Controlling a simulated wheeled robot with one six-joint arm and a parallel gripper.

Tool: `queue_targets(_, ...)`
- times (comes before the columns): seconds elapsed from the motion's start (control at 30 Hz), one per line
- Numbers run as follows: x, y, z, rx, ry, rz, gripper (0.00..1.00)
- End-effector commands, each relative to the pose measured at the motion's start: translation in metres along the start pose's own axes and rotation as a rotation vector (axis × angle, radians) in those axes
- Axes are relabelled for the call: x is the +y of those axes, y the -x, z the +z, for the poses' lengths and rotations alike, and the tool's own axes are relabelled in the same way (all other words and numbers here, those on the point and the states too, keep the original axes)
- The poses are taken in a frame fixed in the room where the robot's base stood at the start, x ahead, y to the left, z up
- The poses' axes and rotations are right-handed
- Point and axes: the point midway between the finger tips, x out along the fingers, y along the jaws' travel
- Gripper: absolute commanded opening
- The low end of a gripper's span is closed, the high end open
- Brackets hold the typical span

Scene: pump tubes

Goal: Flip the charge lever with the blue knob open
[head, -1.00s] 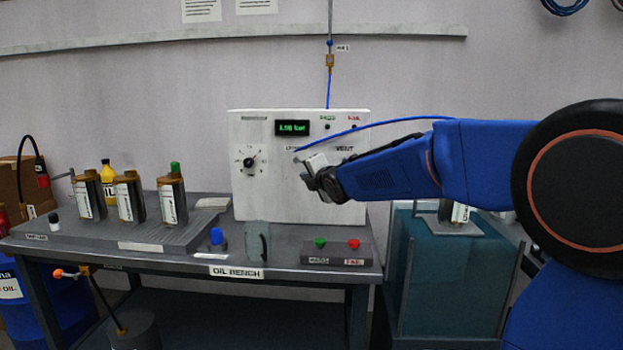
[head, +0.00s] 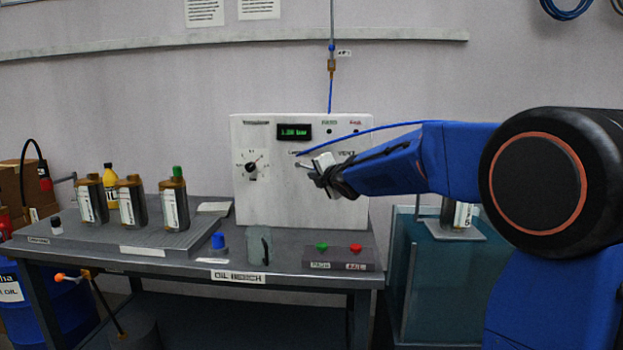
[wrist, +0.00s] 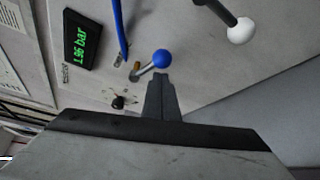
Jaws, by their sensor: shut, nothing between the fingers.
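The charge lever's blue knob (wrist: 161,59) shows in the wrist view, at the end of a short metal arm that slants from a brass fitting on the white test panel (head: 285,205). My gripper (wrist: 160,77) is shut and empty, its tips pointing at the blue knob from just below it in the picture. I cannot tell whether they touch.
A second lever with a white knob (wrist: 241,30) stands right of the blue one. A blue hose (wrist: 122,30) runs close by, near the green display (wrist: 80,40). A glass jug (head: 258,246) and green and red buttons (head: 338,247) are on the bench below.

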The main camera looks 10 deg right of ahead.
Motion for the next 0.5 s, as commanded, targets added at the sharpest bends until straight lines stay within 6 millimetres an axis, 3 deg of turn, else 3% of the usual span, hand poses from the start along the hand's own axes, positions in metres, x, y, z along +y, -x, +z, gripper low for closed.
queue_targets(0.5, 0.0044, 0.0005, 0.0023, 0.0, 0.001, 0.001, 0.0)
